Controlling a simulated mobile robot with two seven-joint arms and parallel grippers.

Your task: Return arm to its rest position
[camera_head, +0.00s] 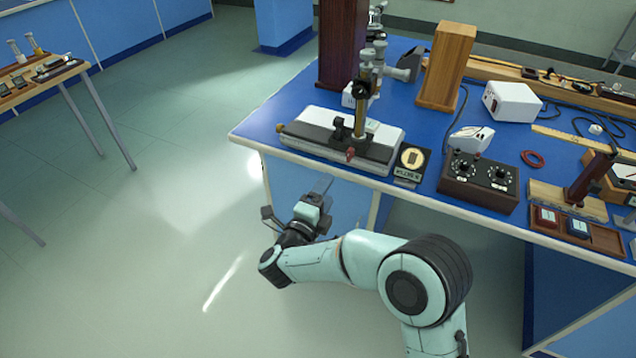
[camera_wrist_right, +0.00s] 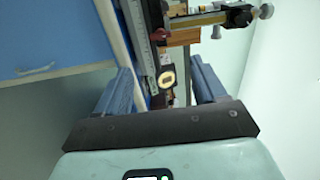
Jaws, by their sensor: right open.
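My right gripper (camera_head: 298,207) is in front of and below the near left edge of the blue-topped bench (camera_head: 262,112), over the floor. In the right wrist view its two blue-grey fingers stand wide apart, with nothing held between them (camera_wrist_right: 162,85). My right arm is bent and comes in from the bottom of the head view. My left arm and left gripper are out of view.
The measuring instrument (camera_head: 325,135) stands at the bench's near left, beside a small dark plate with a round pale disc (camera_head: 411,157). A dark control box with two dials (camera_head: 478,182) is to its right. The floor left of the gripper (camera_head: 150,230) is clear.

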